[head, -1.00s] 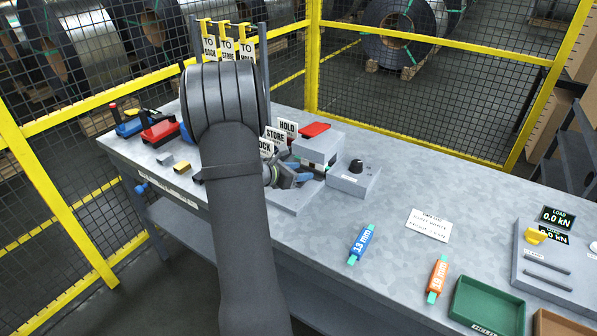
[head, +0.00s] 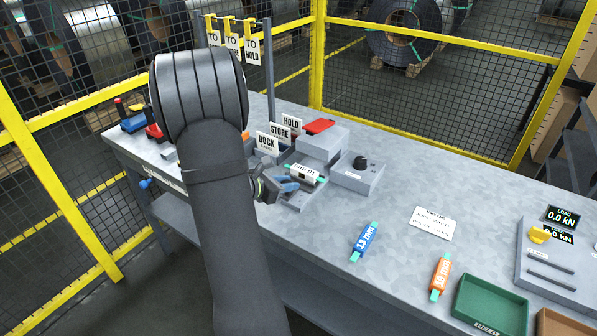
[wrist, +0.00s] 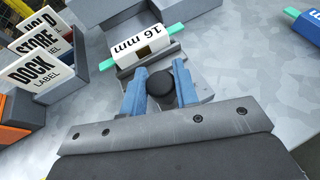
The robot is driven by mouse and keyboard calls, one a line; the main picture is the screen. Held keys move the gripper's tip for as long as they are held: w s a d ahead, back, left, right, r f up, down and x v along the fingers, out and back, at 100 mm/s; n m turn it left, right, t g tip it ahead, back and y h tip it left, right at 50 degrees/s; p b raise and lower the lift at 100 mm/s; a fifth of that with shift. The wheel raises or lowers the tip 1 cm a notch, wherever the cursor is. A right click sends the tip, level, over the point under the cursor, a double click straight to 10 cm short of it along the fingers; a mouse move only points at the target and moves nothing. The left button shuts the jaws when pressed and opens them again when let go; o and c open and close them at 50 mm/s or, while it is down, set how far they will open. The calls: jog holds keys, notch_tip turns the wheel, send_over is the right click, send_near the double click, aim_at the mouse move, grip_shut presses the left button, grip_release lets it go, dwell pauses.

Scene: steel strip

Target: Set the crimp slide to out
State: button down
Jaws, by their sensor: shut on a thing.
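My gripper (wrist: 160,72) has its blue fingers closed around a black round knob (wrist: 161,84), which I take to be the crimp slide's handle. The knob stands at the near side of a grey base plate (wrist: 196,92). Just beyond it, a white die block marked 16 mm (wrist: 143,46) with green ends lies across the fixture. In the head view my gripper (head: 287,184) is low at the front of the fixture, beside the white block (head: 305,174). The knob is hidden there by the gripper. No slide position marking is readable.
Label signs DOCK (head: 267,143), STORE and HOLD stand left of the fixture. A grey box with a black dial (head: 360,163) is at its right. A blue 13 mm block (head: 365,241), an orange block (head: 440,276) and a green tray (head: 490,304) lie farther right.

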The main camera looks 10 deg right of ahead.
jog(key=shift+s+a+f, duration=0.1)
jog(key=shift+s+a, duration=1.3)
jog(key=c, duration=1.1)
grip_release()
jog(key=v, duration=1.7)
jog(key=shift+a+r, duration=0.15)
jog(key=shift+r, duration=0.1)
jog(key=x, duration=1.7)
jog(key=shift+f, duration=0.2)
jog(key=shift+d, duration=0.2)
